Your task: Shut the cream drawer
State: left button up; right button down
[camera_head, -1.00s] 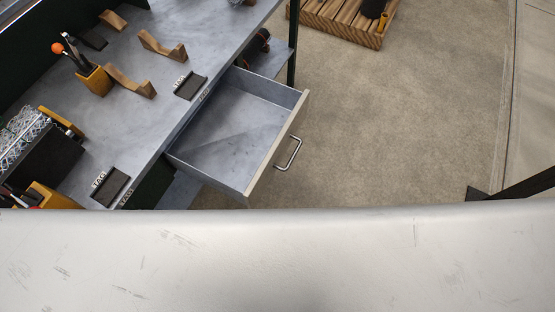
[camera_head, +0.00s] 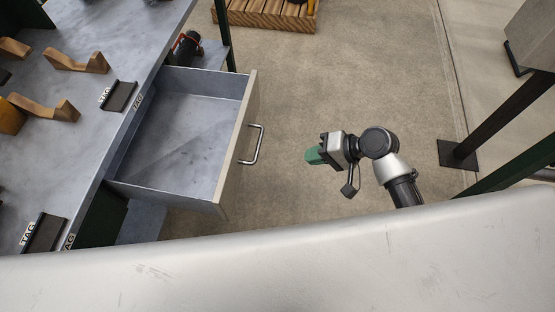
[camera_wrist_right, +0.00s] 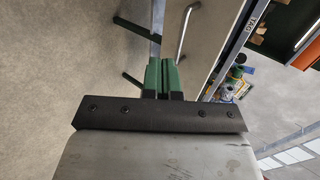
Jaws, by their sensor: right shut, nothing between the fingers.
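The cream drawer (camera_head: 240,143) stands pulled out from the grey workbench. It is empty inside, and its front has a metal bar handle (camera_head: 255,145). My right gripper (camera_head: 312,156), with green fingertips, is shut and empty. It is to the right of the drawer front, apart from the handle, and points toward it. In the right wrist view, the shut green fingers (camera_wrist_right: 161,75) show below the drawer's handle (camera_wrist_right: 187,32) and the cream front (camera_wrist_right: 205,40). My left gripper is not in view.
The workbench top (camera_head: 90,130) holds wooden cradles (camera_head: 77,62) and dark tag holders (camera_head: 118,96). A slatted wooden pallet (camera_head: 265,15) lies on the floor at the back. Dark posts (camera_head: 510,110) stand at the right. The floor between the gripper and drawer is clear.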

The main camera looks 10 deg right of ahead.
jog(key=a+r+x, duration=0.1)
jog(key=r+x, duration=0.1)
jog(key=x, duration=1)
jog(key=shift+w+a, duration=0.35)
jog(key=shift+a, duration=0.2)
jog(key=shift+r, duration=0.15)
